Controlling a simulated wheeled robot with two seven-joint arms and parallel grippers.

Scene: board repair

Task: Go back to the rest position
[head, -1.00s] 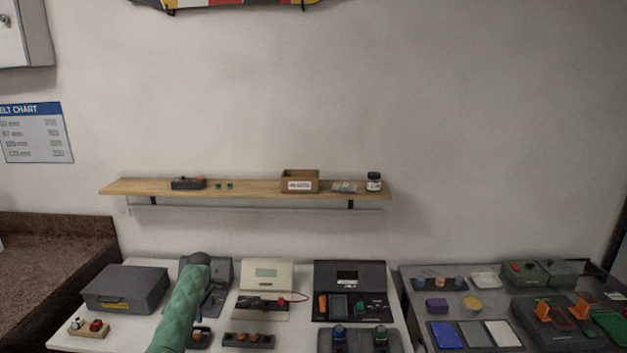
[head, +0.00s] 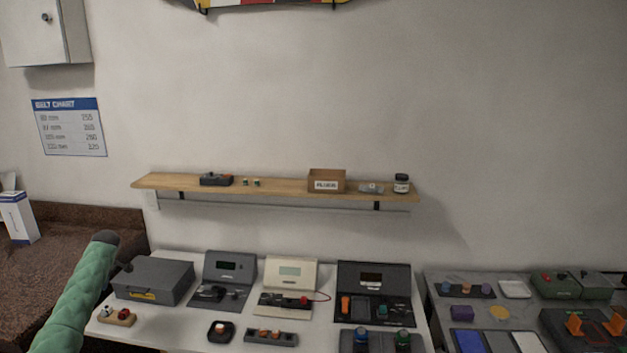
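My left arm, in a green sleeve, comes in from the lower left in the head view. Its dark rounded end (head: 105,238) is raised over the left edge of the white table (head: 180,325), beside the grey case. No fingers can be made out there, so I cannot tell whether the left gripper is open or shut. My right gripper is not in view.
The white table holds a grey case (head: 153,280), a dark console (head: 222,280), a cream console (head: 290,285) and a black console (head: 374,292). A grey table (head: 455,315) stands right. Above, a wooden shelf (head: 285,188) holds a box (head: 327,180). A brown counter (head: 60,255) is left.

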